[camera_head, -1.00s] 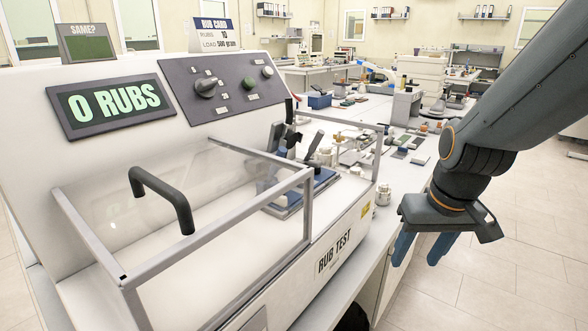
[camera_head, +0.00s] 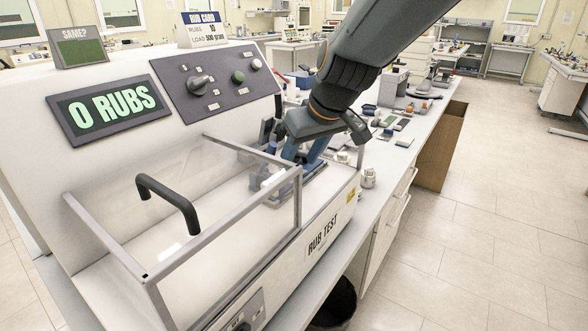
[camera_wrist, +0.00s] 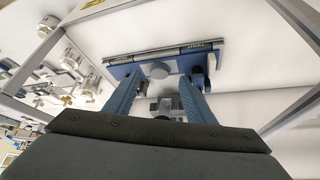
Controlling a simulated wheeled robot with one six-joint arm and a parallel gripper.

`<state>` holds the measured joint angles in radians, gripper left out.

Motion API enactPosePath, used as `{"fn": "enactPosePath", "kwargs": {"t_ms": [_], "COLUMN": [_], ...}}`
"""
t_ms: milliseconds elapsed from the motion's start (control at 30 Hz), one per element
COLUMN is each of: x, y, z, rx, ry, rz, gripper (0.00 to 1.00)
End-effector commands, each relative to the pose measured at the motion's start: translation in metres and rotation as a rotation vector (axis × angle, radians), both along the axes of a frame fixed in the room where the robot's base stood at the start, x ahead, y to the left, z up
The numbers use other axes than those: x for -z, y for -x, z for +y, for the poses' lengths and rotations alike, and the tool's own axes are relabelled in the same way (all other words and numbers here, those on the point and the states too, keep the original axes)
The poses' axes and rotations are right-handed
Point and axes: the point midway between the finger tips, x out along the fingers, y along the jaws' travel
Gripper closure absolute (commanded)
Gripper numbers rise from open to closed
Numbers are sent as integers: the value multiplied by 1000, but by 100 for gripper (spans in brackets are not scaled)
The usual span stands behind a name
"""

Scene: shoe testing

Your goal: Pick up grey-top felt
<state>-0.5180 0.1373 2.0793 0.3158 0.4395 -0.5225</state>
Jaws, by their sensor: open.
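My gripper (camera_head: 296,168) is over the right end of the rub tester (camera_head: 332,210), by its clear hood. In the wrist view my gripper (camera_wrist: 160,82) shows two blue fingers, apart with no object clearly held between them. Beyond the fingertips is a blue clamp plate (camera_wrist: 125,72) with a metal bar and a round grey knob (camera_wrist: 160,70). A small grey block (camera_wrist: 170,107) shows between the fingers, nearer the wrist. I cannot pick out the grey-top felt for certain; small pale cylinders stand on the bench beside the tester, one in the head view (camera_head: 368,177).
The clear hood's frame (camera_head: 298,205) and its black handle (camera_head: 168,202) stand left of my gripper. The display reads 0 RUBS. Several small items lie on the bench behind, around a dark flat piece (camera_head: 388,132). The floor at right is open.

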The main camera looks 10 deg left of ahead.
Motion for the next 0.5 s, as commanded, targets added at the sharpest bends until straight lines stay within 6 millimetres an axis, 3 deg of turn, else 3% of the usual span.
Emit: {"fn": "enactPosePath", "kwargs": {"t_ms": [200, 500], "x": [20, 25], "y": [-9, -11], "z": [7, 9], "rx": [2, 1], "ry": [1, 0], "rz": [2, -1], "gripper": [50, 50]}}
